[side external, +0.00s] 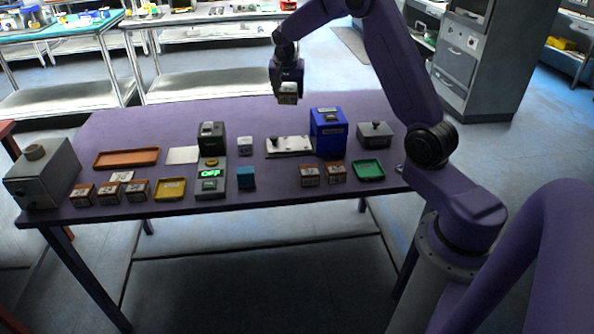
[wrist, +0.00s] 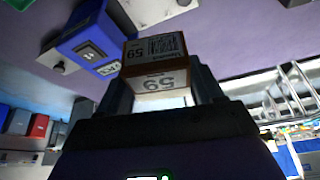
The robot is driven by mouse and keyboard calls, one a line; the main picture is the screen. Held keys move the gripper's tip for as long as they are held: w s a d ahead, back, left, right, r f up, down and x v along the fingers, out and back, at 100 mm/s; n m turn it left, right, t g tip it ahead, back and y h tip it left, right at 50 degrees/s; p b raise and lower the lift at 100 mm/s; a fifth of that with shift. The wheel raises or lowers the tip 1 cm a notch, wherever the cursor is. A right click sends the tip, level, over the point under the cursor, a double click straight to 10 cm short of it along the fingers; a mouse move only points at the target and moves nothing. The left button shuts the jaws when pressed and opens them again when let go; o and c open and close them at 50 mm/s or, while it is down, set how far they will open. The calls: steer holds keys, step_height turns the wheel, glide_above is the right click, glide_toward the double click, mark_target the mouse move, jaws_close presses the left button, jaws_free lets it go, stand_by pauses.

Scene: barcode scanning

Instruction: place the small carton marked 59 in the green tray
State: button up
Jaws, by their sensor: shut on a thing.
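My gripper (side external: 289,84) is shut on the small carton marked 59 (side external: 288,98) and holds it in the air above the far side of the table. In the wrist view the carton (wrist: 156,68) sits between the fingers, with "59" readable on its white face and a barcode label on the brown face. The green tray (side external: 368,163) lies at the right part of the table, near the front edge, and looks empty. My gripper is up and to the left of it, well apart. The tray does not show clearly in the wrist view.
A blue box (side external: 327,132) stands between the carton and the green tray, with a grey box (side external: 374,134) behind the tray. Two cartons (side external: 322,173) sit left of the tray. A yellow tray (side external: 170,189), an orange tray (side external: 127,158) and a scanner stand (side external: 211,140) are further left.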

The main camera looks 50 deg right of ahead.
steer(key=s+a+f+n+t+y, duration=0.1)
steer(key=s+a+n+y, duration=0.1)
steer(key=s+a+n, duration=0.7)
steer(key=s+a+f+n+t+y, duration=0.15)
steer(key=s+a, duration=0.45)
steer(key=a, duration=0.7)
steer(key=w+d+r+m+g+h, duration=0.1)
steer(key=w+d+r+m+h, duration=0.15)
steer(key=w+d+m, duration=0.65)
steer(key=w+d+m+g, duration=0.1)
steer(key=w+d, duration=0.2)
steer(key=d, duration=0.5)
steer(key=w+d+m+g+h, duration=0.1)
steer(key=w+d+m, duration=0.1)
steer(key=d, duration=0.7)
steer(key=shift+w+d, duration=0.3)
steer(key=shift+w, duration=0.4)
steer(key=shift+f+m, duration=0.1)
steer(key=shift+m, duration=0.15)
step_height(320, 180, down, 17)
steer(key=shift+f, duration=0.2)
steer(key=shift+f, duration=0.15)
steer(key=o, duration=1.2)
